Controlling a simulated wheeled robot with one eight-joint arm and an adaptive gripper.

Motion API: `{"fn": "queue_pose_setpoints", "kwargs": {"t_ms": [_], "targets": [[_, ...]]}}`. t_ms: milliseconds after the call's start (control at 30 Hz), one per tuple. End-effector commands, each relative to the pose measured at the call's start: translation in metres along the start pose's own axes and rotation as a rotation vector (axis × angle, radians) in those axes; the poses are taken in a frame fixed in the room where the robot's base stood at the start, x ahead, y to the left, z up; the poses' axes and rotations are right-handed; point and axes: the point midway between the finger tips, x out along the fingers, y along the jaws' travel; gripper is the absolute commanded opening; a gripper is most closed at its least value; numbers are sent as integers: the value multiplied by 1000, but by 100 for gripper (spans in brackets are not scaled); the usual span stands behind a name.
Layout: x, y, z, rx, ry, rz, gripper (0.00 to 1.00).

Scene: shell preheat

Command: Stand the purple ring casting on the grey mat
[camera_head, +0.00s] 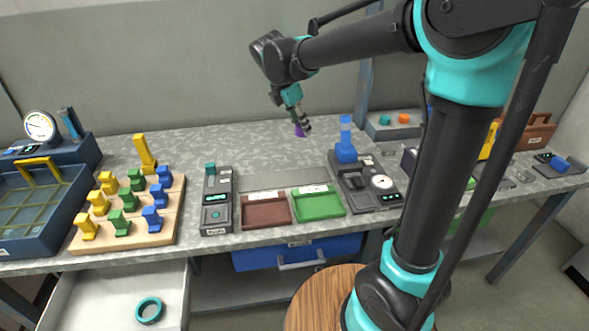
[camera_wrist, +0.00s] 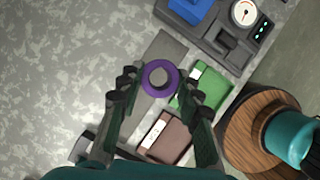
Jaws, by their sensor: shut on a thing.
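The purple ring casting (camera_wrist: 160,92) is held between the two fingers of my gripper (camera_wrist: 157,80) in the wrist view, with a round grey centre showing in it. In the head view only a small purple part of the casting (camera_head: 299,132) shows below my gripper (camera_head: 302,122), which points down over the back of the bench. The grey mat (camera_head: 285,178) is a plain strip behind the red and green trays. In the wrist view the mat (camera_wrist: 166,50) lies below the casting and is partly hidden by the casting and fingers.
The red tray (camera_head: 266,224) and green tray (camera_head: 318,215) stand in front of the mat. A grey device (camera_head: 217,225) is to its left. A gauge station (camera_head: 364,200) with a blue casting (camera_head: 346,152) is to its right. The bench behind is clear.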

Motion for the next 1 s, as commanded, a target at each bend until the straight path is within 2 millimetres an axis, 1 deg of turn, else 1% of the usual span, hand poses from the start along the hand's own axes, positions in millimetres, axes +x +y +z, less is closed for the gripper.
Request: {"fn": "queue_pose_setpoints", "kwargs": {"t_ms": [33,100,300,433,533,733,900,1000], "targets": [[12,0,-5,0,0,0,0],[28,0,-12,0,0,0,0],[73,0,-30,0,0,0,0],[98,1,-41,0,0,0,0],[112,1,-46,0,0,0,0],[125,0,-52,0,0,0,0],[147,1,-61,0,0,0,0],[154,0,-64,0,0,0,0]]}}
